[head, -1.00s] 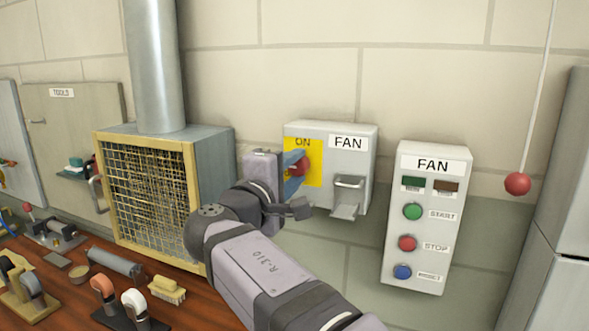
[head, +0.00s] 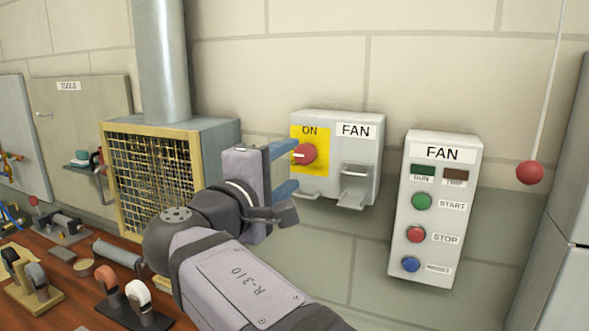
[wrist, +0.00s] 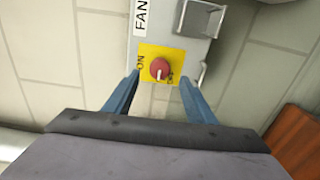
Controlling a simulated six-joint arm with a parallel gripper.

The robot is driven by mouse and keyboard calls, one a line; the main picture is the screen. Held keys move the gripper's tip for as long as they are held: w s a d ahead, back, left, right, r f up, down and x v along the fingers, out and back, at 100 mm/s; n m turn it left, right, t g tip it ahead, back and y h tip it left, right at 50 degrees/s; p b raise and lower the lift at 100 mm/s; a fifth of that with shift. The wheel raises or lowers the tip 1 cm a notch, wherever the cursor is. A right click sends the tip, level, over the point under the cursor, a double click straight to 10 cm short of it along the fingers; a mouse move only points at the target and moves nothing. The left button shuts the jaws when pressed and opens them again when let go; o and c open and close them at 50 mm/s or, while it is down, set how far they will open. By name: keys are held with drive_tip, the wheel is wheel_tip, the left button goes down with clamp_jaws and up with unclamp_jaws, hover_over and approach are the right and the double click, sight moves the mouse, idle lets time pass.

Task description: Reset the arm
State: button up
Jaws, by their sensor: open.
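My gripper (head: 284,172) is open, with its two blue fingers apart and nothing between them. It is at the left of the grey fan switch box (head: 362,135), pulled back from it. The box has a yellow plate marked ON and a red rotary knob (head: 305,154). In the wrist view the red knob (wrist: 159,68) shows ahead, between the fingertips (wrist: 158,88) and clear of them. Its white pointer line points down in that view, away from the ON label.
A fan control panel (head: 433,210) with green, red and blue buttons is to the right. A red ball (head: 530,172) hangs on a cord farther right. A mesh-fronted fan housing (head: 155,185) stands behind my arm, over a wooden bench (head: 80,270) with tools.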

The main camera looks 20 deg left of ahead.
drive_tip(key=shift+s, duration=0.5)
